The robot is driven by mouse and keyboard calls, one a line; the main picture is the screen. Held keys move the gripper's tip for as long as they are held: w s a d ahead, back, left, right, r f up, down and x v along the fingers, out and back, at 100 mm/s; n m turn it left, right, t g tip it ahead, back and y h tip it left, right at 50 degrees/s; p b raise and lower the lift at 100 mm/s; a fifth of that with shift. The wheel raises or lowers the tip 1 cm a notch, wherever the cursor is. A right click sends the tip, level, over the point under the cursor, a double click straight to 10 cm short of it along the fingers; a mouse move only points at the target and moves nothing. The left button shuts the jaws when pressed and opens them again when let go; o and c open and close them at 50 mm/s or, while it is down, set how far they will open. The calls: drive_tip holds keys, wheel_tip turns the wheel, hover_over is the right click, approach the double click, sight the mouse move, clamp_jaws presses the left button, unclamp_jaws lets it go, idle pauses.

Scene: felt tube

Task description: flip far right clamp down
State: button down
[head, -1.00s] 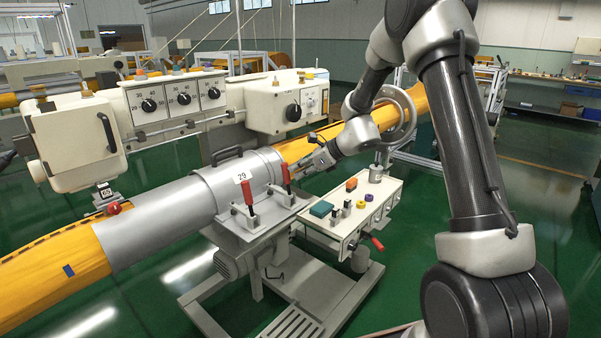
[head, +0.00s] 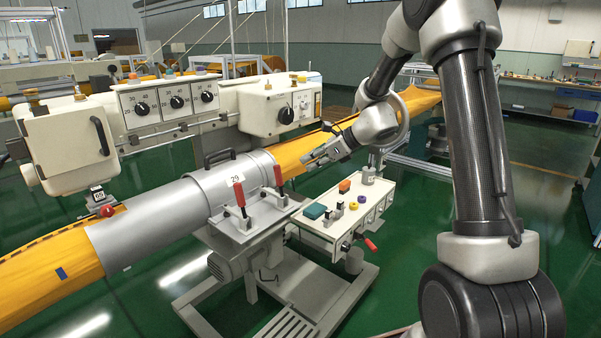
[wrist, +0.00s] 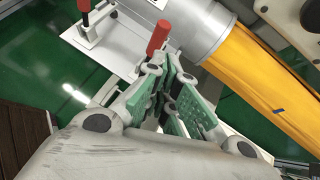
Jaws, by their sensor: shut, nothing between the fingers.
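The far right clamp has a red handle (head: 278,176) standing upright on the metal plate beside the grey tube sleeve (head: 184,205). In the wrist view its red handle (wrist: 158,38) shows just beyond my fingertips. My gripper (head: 309,159) is to the right of this handle and apart from it in the head view, close to the yellow felt (head: 292,156). My gripper (wrist: 172,68) is shut and empty, its green pads close together. A second clamp with an upright red handle (head: 240,194) stands nearer on the same plate; its handle (wrist: 84,6) is at the top in the wrist view.
A white control box (head: 318,232) with coloured blocks on top and a red lever (head: 371,245) stands below my gripper. A white housing with a dial (head: 285,113) is above the sleeve. A large grey ring lies behind my wrist.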

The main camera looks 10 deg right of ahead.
drive_tip(key=d+r, duration=0.1)
drive_tip(key=s+d+r, duration=0.1)
drive_tip(key=r, duration=0.2)
drive_tip(key=shift+s+d+r, duration=0.2)
drive_tip(key=shift+s+d, duration=0.05)
drive_tip(key=shift+d, duration=0.15)
drive_tip(key=s+d+f+n+g+h, duration=0.1)
drive_tip(key=s+d+f+n+g, duration=0.1)
drive_tip(key=s+n, duration=0.35)
drive_tip(key=s+d+f+n+g+h, duration=0.1)
drive_tip(key=s+d+f+n+g, duration=0.1)
drive_tip(key=s+n, duration=0.4)
drive_tip(key=s+d+r+n+h, duration=0.2)
drive_tip(key=s+r+n, duration=0.1)
drive_tip(key=s, duration=0.5)
drive_tip(key=s+d+r+n+t+h, duration=0.1)
drive_tip(key=s+r+n, duration=0.3)
drive_tip(key=s, duration=0.5)
drive_tip(key=s+d+r+n+t+h, duration=0.1)
drive_tip(key=s+d+r+n+h, duration=0.2)
drive_tip(key=s+n, duration=0.3)
drive_tip(key=s+r, duration=0.1)
drive_tip(key=s, duration=0.2)
drive_tip(key=shift+h, duration=0.3)
